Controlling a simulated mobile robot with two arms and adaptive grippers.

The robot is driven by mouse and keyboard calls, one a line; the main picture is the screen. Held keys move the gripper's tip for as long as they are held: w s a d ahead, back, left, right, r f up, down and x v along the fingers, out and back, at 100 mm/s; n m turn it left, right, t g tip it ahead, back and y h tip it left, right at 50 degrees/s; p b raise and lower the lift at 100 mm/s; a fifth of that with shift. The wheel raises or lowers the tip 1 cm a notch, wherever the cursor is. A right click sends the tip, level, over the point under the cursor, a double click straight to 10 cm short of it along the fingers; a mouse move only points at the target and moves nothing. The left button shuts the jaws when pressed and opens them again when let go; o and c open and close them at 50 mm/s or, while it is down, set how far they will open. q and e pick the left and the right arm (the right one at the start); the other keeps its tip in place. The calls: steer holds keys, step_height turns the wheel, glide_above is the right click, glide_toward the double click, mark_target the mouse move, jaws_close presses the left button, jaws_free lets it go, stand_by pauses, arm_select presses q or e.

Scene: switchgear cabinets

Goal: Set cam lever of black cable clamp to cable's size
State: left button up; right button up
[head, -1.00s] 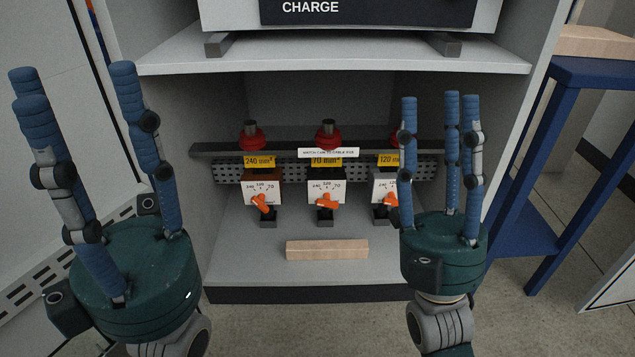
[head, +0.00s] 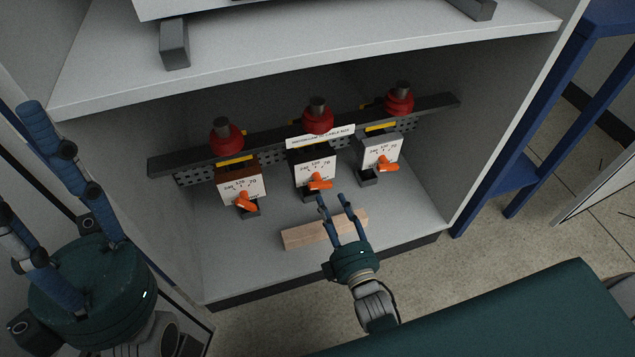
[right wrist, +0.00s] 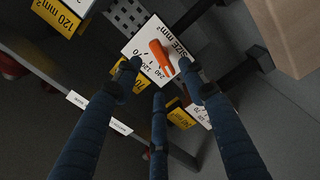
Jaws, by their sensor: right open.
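The black cable clamp (head: 315,168) is the middle of three on the rail. Its white dial card carries size marks, and its orange cam lever (head: 319,182) lies slanted across the card's lower part; the exact mark it points to is unclear. My right gripper (head: 338,203) is open and empty, its fingers reaching toward this clamp from just below and in front. In the right wrist view the orange lever (right wrist: 161,58) lies just beyond the spread fingertips, with no clear contact. My left gripper (head: 75,190) stands open at the left, away from the clamps and partly out of frame.
A brown clamp (head: 239,185) stands to the left and a grey one (head: 381,153) to the right, each with an orange lever. Red fittings (head: 318,118) sit above. A wooden block (head: 300,236) lies on the cabinet floor beneath my right fingers. A shelf (head: 300,65) hangs overhead.

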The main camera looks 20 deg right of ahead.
mark_target(322, 187)
steer(key=w+b, duration=0.2)
steer(key=w, duration=0.5)
steer(key=shift+w+a, duration=0.15)
steer(key=shift+w, duration=0.2)
jaws_close()
